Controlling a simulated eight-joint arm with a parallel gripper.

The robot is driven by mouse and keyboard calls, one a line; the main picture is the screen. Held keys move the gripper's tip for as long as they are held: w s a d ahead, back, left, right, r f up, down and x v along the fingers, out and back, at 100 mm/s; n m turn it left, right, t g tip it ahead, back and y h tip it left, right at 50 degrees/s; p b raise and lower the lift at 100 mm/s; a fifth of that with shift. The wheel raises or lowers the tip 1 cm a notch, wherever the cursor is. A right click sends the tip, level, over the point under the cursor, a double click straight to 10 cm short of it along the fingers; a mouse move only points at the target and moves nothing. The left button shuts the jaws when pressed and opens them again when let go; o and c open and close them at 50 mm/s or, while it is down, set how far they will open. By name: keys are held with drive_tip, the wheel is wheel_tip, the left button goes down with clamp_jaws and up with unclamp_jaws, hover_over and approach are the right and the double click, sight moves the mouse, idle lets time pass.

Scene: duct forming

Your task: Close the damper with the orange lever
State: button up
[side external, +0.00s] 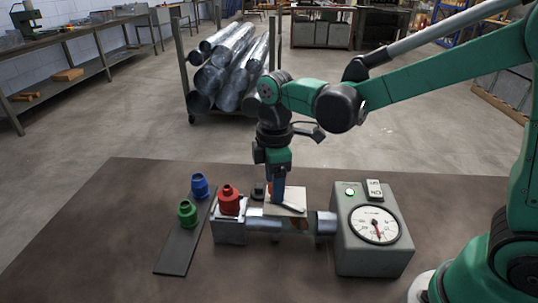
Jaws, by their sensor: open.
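My gripper (277,196) points straight down over the middle of the duct assembly, with its fingers just above or at a pale flat plate (294,209). It is open. A small orange patch (269,188) shows right beside the fingers and seems to be part of the orange lever. Most of the lever is hidden behind my gripper, so its angle and any contact cannot be told. The silver duct (263,223) runs sideways below the plate. The damper inside the duct cannot be seen.
A grey box (352,256) with a round gauge (375,225), a green light and a switch stands right of the duct. A red fitting (229,199) sits on a metal block at left. Blue (199,186) and green (187,213) fittings stand on a dark strip. The front table is clear.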

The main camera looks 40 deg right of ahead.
sight(301, 190)
drive_tip(key=shift+f, duration=0.1)
clamp_jaws()
drive_tip(key=shift+d+m, duration=0.15)
drive_tip(key=shift+m, duration=0.15)
drive_tip(key=d+m, duration=0.1)
drive_tip(key=m, duration=0.1)
drive_tip(key=shift+w+d+m, duration=0.15)
drive_tip(key=shift+m, duration=0.25)
drive_tip(key=d+m, duration=0.1)
drive_tip(key=m, duration=0.1)
drive_tip(key=shift+d+m, duration=0.15)
drive_tip(key=shift+m, duration=0.25)
drive_tip(key=m, duration=0.1)
drive_tip(key=d+m, duration=0.1)
drive_tip(key=m, duration=0.1)
drive_tip(key=shift+s+d, duration=0.25)
drive_tip(key=shift+s, duration=0.15)
drive_tip(key=shift+s+d+m, duration=0.2)
drive_tip(key=shift+d+m, duration=0.05)
drive_tip(key=shift+m, duration=0.55)
drive_tip(key=shift+s+d+m, duration=0.2)
drive_tip(key=shift+d+m, duration=0.05)
drive_tip(key=shift+m, duration=0.55)
